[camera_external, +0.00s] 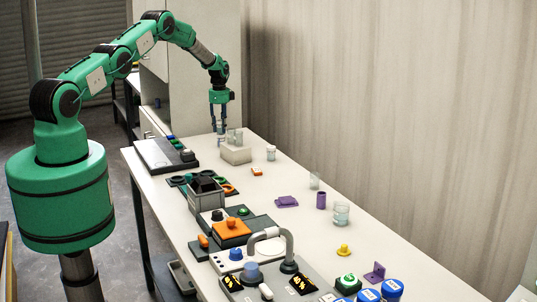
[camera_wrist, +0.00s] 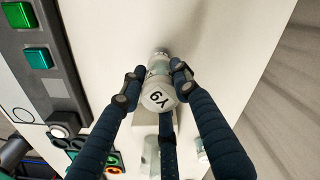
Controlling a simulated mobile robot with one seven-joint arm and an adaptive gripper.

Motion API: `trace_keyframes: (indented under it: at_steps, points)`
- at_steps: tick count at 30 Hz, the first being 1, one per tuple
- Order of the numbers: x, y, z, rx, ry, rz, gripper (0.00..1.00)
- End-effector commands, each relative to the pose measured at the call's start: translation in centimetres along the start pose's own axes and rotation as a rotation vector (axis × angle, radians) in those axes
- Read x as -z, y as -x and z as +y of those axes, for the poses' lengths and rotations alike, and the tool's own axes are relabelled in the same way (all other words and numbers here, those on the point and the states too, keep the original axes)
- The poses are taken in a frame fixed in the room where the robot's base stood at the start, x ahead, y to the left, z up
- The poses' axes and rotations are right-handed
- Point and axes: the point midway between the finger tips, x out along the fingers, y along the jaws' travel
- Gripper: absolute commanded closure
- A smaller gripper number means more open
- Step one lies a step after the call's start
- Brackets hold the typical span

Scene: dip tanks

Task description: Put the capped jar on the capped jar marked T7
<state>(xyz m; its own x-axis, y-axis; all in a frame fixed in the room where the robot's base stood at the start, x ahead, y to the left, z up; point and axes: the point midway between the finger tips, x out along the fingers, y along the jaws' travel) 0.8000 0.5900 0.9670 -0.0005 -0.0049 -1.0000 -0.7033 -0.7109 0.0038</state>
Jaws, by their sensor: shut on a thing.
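My gripper (camera_external: 220,122) is at the far end of the table, pointing down. In the wrist view its dark fingers (camera_wrist: 158,84) are closed around a jar with a pale cap (camera_wrist: 158,97), whose mark reads like Y9. Clear glass (camera_wrist: 160,56) shows beyond the cap; I cannot tell whether all of it belongs to the held jar. No mark T7 can be read in either view. Blue-capped jars with white marks (camera_external: 392,289) stand at the near end of the table, their marks too small to read.
A pale block (camera_external: 236,154) with clear glassware stands just beside my gripper. A clear jar (camera_external: 271,153) is to its right. A panel with coloured buttons (camera_external: 165,154) lies to the left. Further down are a grey bin (camera_external: 206,195), an orange block (camera_external: 231,229) and a curved pipe (camera_external: 270,235).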

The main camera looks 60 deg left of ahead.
Motion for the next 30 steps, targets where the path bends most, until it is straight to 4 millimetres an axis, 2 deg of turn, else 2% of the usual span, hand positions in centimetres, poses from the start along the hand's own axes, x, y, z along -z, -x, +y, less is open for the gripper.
trace_keyframes:
  at_steps: [9,10,12,23,30]
  points:
    - [0.0,-0.4,0.0,0.000,0.000,0.000,0.96]
    - [0.0,-0.3,0.0,0.000,0.000,0.000,0.64]
    - [0.0,-0.3,0.0,0.000,0.000,0.000,0.51]
    - [0.0,-0.2,0.0,0.000,0.000,0.000,0.51]
    - [0.0,0.8,-0.1,0.002,0.000,0.000,0.51]
